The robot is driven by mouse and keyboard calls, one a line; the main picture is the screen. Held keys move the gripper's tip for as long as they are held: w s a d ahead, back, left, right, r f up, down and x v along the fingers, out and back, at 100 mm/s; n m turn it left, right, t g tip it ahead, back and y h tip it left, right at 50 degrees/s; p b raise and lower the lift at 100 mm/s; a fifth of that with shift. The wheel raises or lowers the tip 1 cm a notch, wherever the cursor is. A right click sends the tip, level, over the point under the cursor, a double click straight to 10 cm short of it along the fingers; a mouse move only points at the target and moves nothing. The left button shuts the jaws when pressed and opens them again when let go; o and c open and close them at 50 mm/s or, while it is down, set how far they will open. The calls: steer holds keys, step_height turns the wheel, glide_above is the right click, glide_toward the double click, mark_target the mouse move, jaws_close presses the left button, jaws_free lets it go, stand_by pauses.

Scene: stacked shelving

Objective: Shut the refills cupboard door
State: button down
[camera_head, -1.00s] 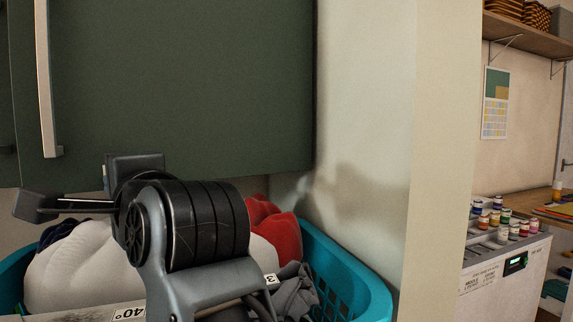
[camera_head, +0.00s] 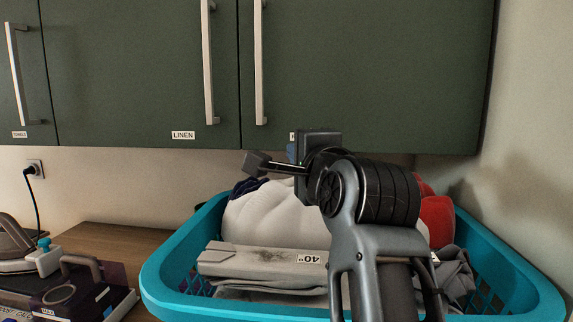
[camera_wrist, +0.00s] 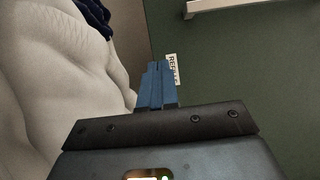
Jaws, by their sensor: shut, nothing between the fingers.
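The refills cupboard door (camera_head: 370,75) is the dark green right-hand door in the head view, with a pale vertical handle (camera_head: 259,60) near its left edge. It looks about flush with the linen door (camera_head: 140,70) beside it. My gripper (camera_head: 291,153) is by the door's lower edge and partly hides its label. In the wrist view, the blue fingers (camera_wrist: 159,72) are together and empty, close to the label (camera_wrist: 172,70) on the green door (camera_wrist: 240,70). I cannot tell whether they touch the door.
A teal laundry basket (camera_head: 170,264) with white, red and grey cloth stands below, under my arm. A wooden counter (camera_head: 110,240) holds an iron and boxes at the left. Another green door (camera_head: 20,80) is at far left, and a pale wall (camera_head: 530,120) at right.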

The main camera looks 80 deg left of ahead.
steer(key=s+d+b, duration=0.2)
steer(key=d, duration=0.8)
steer(key=shift+s+d, duration=0.2)
steer(key=shift+s, duration=0.15)
